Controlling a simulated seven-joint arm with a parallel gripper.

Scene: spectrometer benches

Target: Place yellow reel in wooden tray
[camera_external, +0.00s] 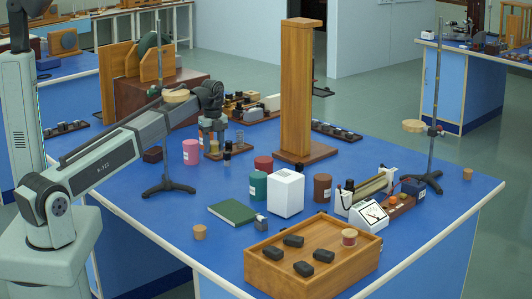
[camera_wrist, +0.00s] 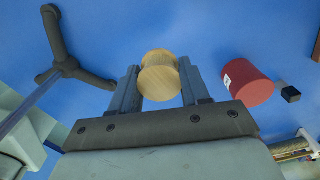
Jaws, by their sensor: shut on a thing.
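My gripper (camera_wrist: 160,88) is shut on a pale yellow-tan reel (camera_wrist: 158,76), with one finger on each side of it. In the external view my gripper (camera_external: 213,140) is over the left rear part of the blue bench, well away from the tray. The wooden tray (camera_external: 262,269) stands at the front of the bench. It holds several black blocks (camera_external: 294,241) and a reel with a red band (camera_external: 349,237) near its right rear corner. The reel in my gripper is small and hard to make out in the external view.
A tripod stand (camera_external: 168,187) is close to my gripper, and a pink cylinder (camera_external: 190,151) is beside it.

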